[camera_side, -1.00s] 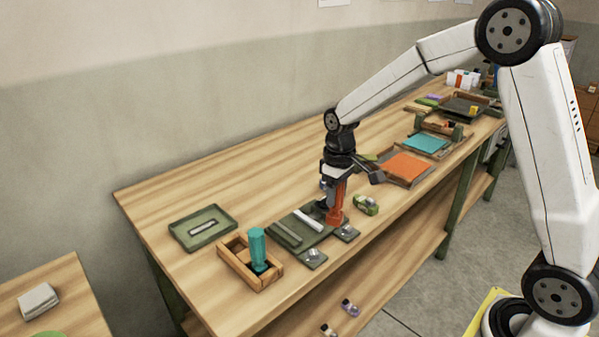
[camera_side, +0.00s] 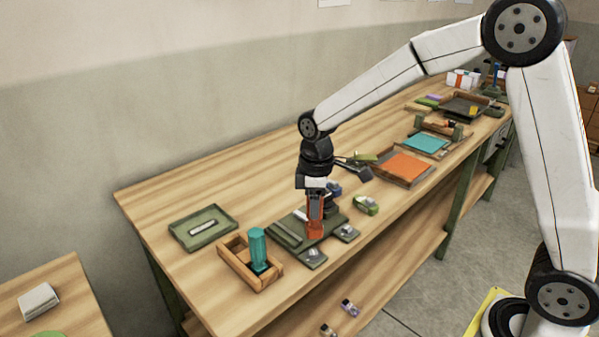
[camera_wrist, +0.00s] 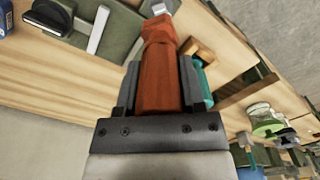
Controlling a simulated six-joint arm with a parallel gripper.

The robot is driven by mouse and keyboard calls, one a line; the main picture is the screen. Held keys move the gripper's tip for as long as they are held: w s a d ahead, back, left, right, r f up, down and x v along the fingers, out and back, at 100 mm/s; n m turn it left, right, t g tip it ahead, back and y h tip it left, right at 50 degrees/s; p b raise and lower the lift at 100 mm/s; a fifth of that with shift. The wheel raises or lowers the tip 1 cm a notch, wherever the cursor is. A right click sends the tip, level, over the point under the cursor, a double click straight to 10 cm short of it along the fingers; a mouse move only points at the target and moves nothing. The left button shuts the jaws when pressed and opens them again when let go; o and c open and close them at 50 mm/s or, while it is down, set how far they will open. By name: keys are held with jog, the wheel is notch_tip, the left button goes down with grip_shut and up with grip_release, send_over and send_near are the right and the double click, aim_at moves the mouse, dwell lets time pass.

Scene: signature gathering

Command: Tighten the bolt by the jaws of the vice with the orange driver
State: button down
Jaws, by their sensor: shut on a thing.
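My gripper (camera_side: 315,200) is shut on the orange driver (camera_side: 315,229), which points down over the green vice (camera_side: 286,236) in the side view. In the wrist view my gripper (camera_wrist: 158,85) has its two dark fingers on either side of the orange driver (camera_wrist: 158,60). A light metal piece shows at the driver's far end. A pale bar on the vice (camera_wrist: 98,30) shows at upper left of the wrist view. I cannot make out the bolt; whether the driver touches it is hidden.
A wooden box (camera_side: 267,279) holding a teal driver (camera_side: 257,248) stands left of the vice. A green tray (camera_side: 225,234) lies behind it. A green tape dispenser (camera_side: 365,205) sits to the right, with an orange-lined tray (camera_side: 408,167) beyond. Bare wood lies behind the vice.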

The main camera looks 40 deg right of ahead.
aim_at(314, 223)
jog(key=shift+f, duration=0.2)
jog(key=shift+f, duration=3.2)
jog(key=m, duration=0.6)
jog(key=shift+m, duration=0.3)
jog(key=m, duration=0.6)
jog(key=shift+n, duration=0.8)
jog(key=shift+r, duration=0.3)
jog(key=shift+r, duration=2)
